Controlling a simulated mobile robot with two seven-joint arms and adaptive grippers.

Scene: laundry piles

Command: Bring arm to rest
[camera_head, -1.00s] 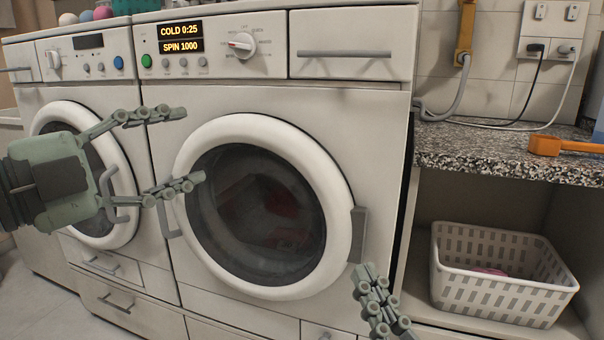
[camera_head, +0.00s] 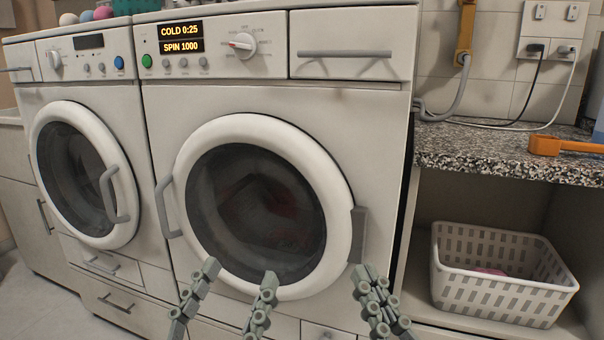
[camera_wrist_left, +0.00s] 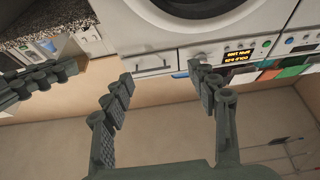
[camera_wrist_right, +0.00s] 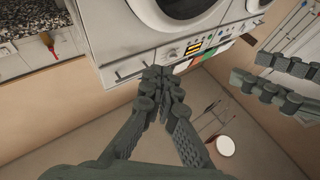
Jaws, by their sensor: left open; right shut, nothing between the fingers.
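My left gripper (camera_head: 228,305) is open and empty, low in the head view, in front of the lower part of the right washing machine's door. Its two spread fingers also show in the left wrist view (camera_wrist_left: 160,85). My right gripper (camera_head: 377,305) is shut and empty, just right of the left one at the bottom edge. Its fingers meet in the right wrist view (camera_wrist_right: 160,80). Part of the other gripper shows at the left edge of the left wrist view and the right edge of the right wrist view.
The right washer (camera_head: 360,120) has its door closed, with dark red cloth dimly visible inside. Another machine (camera_head: 75,85) stands at left, its door closed. A white basket (camera_head: 500,298) with something pink stands under a speckled counter (camera_head: 470,150). An orange scoop (camera_head: 560,146) lies on top.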

